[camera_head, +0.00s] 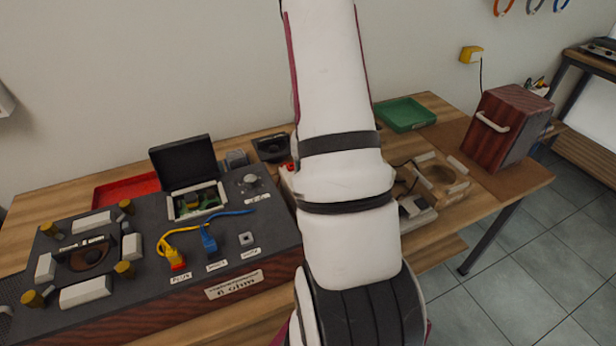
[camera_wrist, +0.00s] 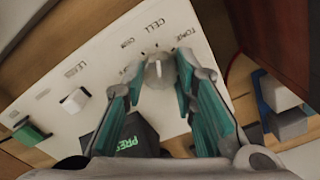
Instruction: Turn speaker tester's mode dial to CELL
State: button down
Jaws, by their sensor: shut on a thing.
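The speaker tester's pale panel (camera_wrist: 105,62) fills much of the wrist view and carries printed labels, among them CELL and TONE. Its round grey mode dial (camera_wrist: 158,74) has a white pointer line that points roughly up in the picture, towards the small marks between the labels; I cannot tell exactly which mark it meets. My gripper (camera_wrist: 160,73) has its teal-padded fingers shut on the dial, one on each side. In the head view my arm hides the gripper, the dial and most of the tester.
The wrist view shows a white square knob (camera_wrist: 75,100), a green part (camera_wrist: 28,133) and a black block marked PRESS (camera_wrist: 132,135) near the fingers. The head view shows a black test console (camera_head: 130,235) left, a green tray (camera_head: 405,114) behind and a reddish wooden box (camera_head: 508,130) right.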

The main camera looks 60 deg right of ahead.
dwell(0.3)
jog(key=c, duration=1.3)
grip_release()
notch_tip(320, 180, up, 12)
